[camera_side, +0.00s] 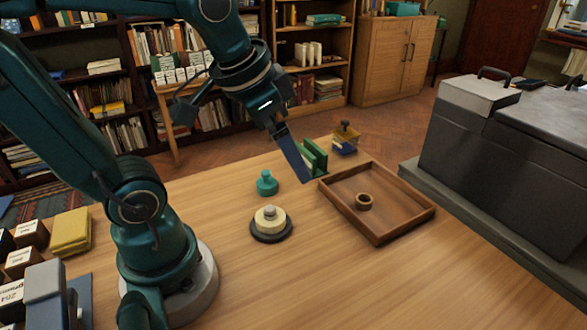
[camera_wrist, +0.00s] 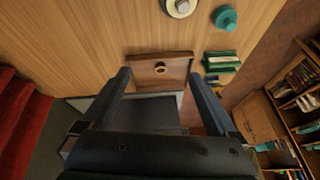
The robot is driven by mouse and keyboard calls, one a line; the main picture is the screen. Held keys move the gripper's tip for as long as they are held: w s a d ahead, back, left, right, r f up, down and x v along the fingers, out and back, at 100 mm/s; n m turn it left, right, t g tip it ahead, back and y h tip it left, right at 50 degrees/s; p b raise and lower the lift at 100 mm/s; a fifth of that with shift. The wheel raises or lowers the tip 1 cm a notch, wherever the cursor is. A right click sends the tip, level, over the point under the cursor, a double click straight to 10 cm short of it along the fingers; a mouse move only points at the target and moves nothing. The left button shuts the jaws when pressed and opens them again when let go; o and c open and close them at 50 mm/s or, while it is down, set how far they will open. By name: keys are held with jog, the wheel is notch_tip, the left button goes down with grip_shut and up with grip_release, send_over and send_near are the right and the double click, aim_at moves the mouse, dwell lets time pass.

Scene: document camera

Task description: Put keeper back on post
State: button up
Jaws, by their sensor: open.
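A small brown ring (camera_side: 364,201), which may be the keeper, lies in the shallow wooden tray (camera_side: 407,221). It also shows in the wrist view (camera_wrist: 160,68), framed between my fingertips. A cream disc (camera_side: 264,224) with a grey knob-like post (camera_side: 270,212) on top sits on a round black base left of the tray. The disc is partly cut off in the wrist view (camera_wrist: 182,8). My gripper (camera_side: 304,175) is open and empty, pointing down. In the side view its fingers overlap and cover part of the green holder. Its height above the table is unclear.
A teal knobbed piece (camera_side: 266,184) stands behind the cream disc. A green slotted holder (camera_side: 316,157) and a dark-handled stamp (camera_side: 346,134) stand at the tray's back edge. A large grey machine (camera_side: 500,135) is at the right. The front table is clear.

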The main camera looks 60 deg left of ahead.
aim_at(265, 172)
jog(key=w+a+f+n+g, duration=0.1)
jog(key=a+f, duration=0.2)
jog(key=a, duration=0.2)
jog(key=w+a+f+n+g, duration=0.1)
jog(key=a+f+g, duration=0.1)
jog(key=a+f, duration=0.2)
jog(key=w+a+f+n+g, duration=0.1)
jog(key=a+f+n+g, duration=0.1)
jog(key=a+f, duration=0.2)
jog(key=shift+w+a+h, duration=0.1)
jog(key=shift+a+h, duration=0.2)
jog(key=shift+a, duration=1.25)
jog(key=shift+a+f, duration=0.1)
jog(key=shift+f, duration=2.4)
jog(key=c, duration=1.4)
